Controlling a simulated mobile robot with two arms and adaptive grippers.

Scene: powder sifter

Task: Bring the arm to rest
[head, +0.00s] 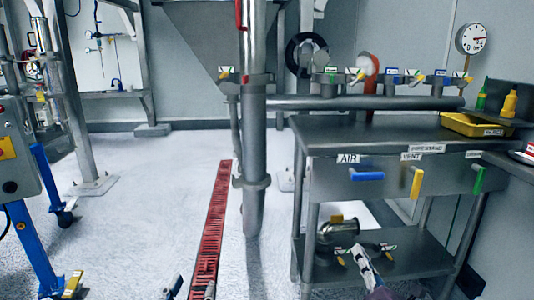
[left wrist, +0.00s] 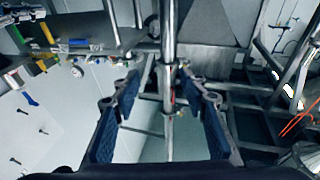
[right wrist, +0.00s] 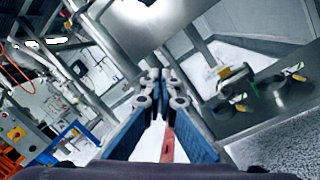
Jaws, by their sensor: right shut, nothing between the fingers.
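My left gripper (head: 191,289) shows only its fingertips at the bottom edge of the head view, apart. In the left wrist view its two blue-padded fingers (left wrist: 159,88) stand wide open with nothing gripped; a vertical pipe shows beyond the gap. My right gripper (head: 362,258) is low in the head view, in front of the table's lower shelf as seen from here. In the right wrist view its fingers (right wrist: 160,88) meet at the tips, shut and empty.
A steel table (head: 400,130) stands at the right with blue, yellow and green handles and a yellow tray (head: 474,125). Its lower shelf (head: 415,258) bears a pipe fitting (head: 340,233). A vertical pipe (head: 253,190) stands centrally beside a red floor grate (head: 213,225).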

